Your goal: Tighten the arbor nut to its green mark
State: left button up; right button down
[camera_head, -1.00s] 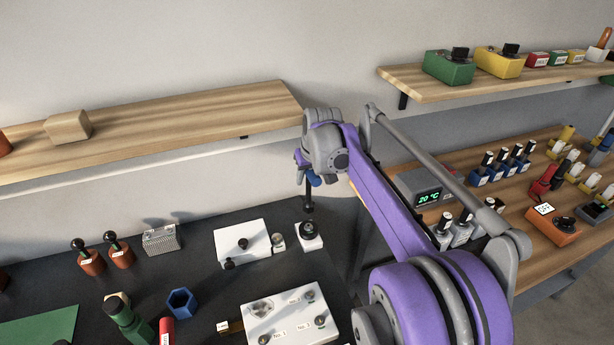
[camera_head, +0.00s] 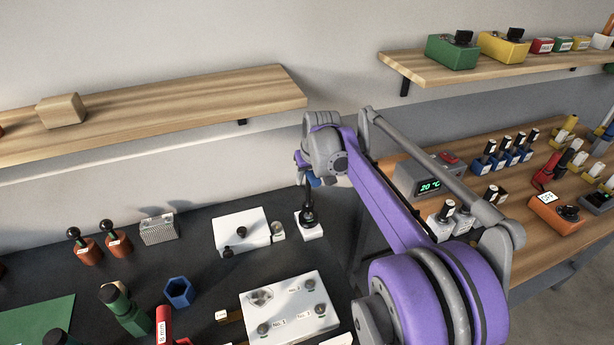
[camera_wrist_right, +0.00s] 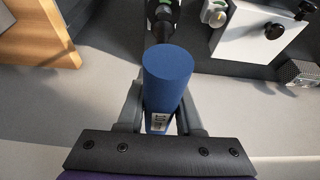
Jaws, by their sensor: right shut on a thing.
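My right gripper (camera_head: 308,172) is shut on a blue cylindrical handle (camera_wrist_right: 168,75) with a small white label. In the head view the handle is mostly hidden by my gripper, with a bit of blue (camera_head: 314,181) showing. A black shaft (camera_head: 307,200) runs down below it to a white block (camera_head: 311,233) at the bench's back right. Its lower end meets the black part on that block; I cannot tell how well it is seated. In the right wrist view a black fitting (camera_wrist_right: 161,18) with a bit of green lies just beyond the handle. My left gripper is out of view.
A white box with black knobs (camera_head: 258,219) and a small pale cylinder (camera_head: 278,231) stand just left of the block. A larger white plate (camera_head: 285,290) lies nearer. A wooden shelf (camera_head: 200,103) hangs behind. A wooden table (camera_head: 505,235) stands right.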

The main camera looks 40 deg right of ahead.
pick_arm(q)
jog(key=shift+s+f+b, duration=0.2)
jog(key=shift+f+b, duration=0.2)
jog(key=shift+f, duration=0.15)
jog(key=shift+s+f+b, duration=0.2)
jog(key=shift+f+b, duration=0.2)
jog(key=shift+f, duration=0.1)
pick_arm(e)
jog(key=shift+f, duration=1.6)
jog(key=shift+s+d+m+g+h, duration=0.2)
jog(key=shift+m+g+h, duration=0.35)
jog(key=shift+m, duration=1.6)
jog(key=shift+s+d+m+g+h, duration=0.15)
jog(key=shift+m+g+h, duration=0.45)
jog(key=shift+m, duration=1.5)
jog(key=shift+s+d+m+g+h, duration=0.15)
jog(key=shift+m+g+h, duration=0.4)
jog(key=shift+m, duration=1.6)
